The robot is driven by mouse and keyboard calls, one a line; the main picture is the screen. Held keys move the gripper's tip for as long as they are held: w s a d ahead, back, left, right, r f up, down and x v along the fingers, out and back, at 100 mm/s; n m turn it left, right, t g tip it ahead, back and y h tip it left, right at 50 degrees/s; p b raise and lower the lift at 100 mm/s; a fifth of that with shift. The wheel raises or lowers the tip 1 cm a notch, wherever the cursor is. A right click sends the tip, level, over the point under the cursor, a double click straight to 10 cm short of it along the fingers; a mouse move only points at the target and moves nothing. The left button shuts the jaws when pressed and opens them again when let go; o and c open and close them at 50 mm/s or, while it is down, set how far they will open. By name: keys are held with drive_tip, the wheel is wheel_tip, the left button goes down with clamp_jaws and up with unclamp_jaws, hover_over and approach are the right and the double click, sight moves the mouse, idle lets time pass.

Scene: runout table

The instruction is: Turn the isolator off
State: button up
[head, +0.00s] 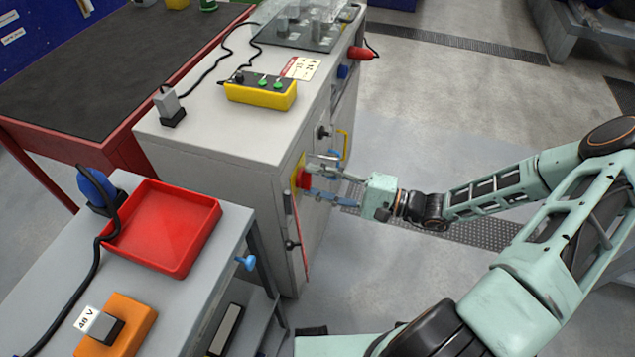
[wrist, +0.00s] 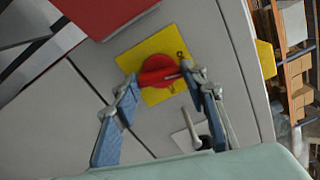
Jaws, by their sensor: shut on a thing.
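The isolator is a red rotary handle (wrist: 160,71) on a square yellow plate (wrist: 150,52), set on the front face of the grey cabinet. In the head view the red handle (head: 304,178) shows at the cabinet front, partly covered by my fingers. My gripper (wrist: 160,82) has one blue-grey finger on each side of the handle, the fingertips at its two ends. In the head view my gripper (head: 312,178) reaches the handle from the right. It is shut on the handle. The marks on the plate are too small to read.
The grey cabinet (head: 225,142) carries a yellow control box (head: 262,92) with green buttons. A lever handle (wrist: 190,128) sticks out close to my fingers. A cart with a red tray (head: 165,225) stands at the left front.

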drive_tip(key=shift+n, duration=1.3)
drive_tip(key=o, duration=1.2)
drive_tip(key=shift+c, duration=0.2)
drive_tip(key=shift+d, duration=0.15)
drive_tip(key=v, duration=1.1)
drive_tip(key=shift+s+d, duration=0.15)
drive_tip(key=shift+d, duration=0.25)
